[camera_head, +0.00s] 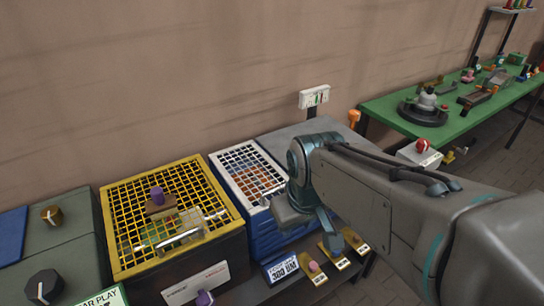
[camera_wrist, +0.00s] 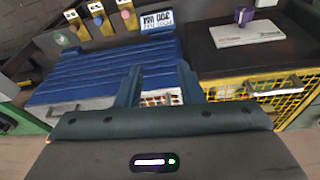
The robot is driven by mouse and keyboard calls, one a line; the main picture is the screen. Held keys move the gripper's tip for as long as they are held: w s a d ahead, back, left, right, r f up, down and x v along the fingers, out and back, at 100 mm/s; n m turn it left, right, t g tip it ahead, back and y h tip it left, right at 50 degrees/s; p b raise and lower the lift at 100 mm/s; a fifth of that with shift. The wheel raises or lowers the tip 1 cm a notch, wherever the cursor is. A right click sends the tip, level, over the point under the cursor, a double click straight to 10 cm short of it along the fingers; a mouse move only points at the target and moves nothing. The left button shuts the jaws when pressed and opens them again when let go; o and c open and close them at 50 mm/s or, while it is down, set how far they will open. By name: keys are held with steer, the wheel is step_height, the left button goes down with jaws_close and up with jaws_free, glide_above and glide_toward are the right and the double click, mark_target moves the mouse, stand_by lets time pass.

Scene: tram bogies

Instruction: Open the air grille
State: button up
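Two grilles lie side by side, and I cannot tell which one is the air grille. A yellow mesh grille (camera_head: 125,205) covers a dark box and has a pale bar handle (camera_head: 180,237); it also shows at the right of the wrist view (camera_wrist: 258,86). A white-framed grille (camera_head: 222,172) tops a blue ribbed box (camera_head: 262,226). Both grilles look closed. My gripper (camera_wrist: 161,72) is open, with nothing between its fingers, over the blue box and white grille. My arm hides the right part of that box in the head view.
Several small knobs on yellow-edged plates (camera_head: 334,258) sit in front of the blue box. A wall socket (camera_head: 315,97) is behind. A green table (camera_head: 385,112) with tools stands at the right.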

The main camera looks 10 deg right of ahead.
steer(key=w+r+n, duration=0.4)
steer(key=w+n, duration=0.3)
steer(key=n, duration=0.1)
steer(key=n+p, duration=0.2)
steer(key=n, duration=0.9)
glide_toward(274, 189)
steer(key=shift+g+y, duration=0.3)
steer(key=shift+g, duration=0.1)
steer(key=f, duration=0.2)
steer(key=w+f, duration=0.1)
steer(key=f, duration=0.2)
steer(key=w+f, duration=0.1)
steer(key=f, duration=0.1)
steer(key=shift+f, duration=0.35)
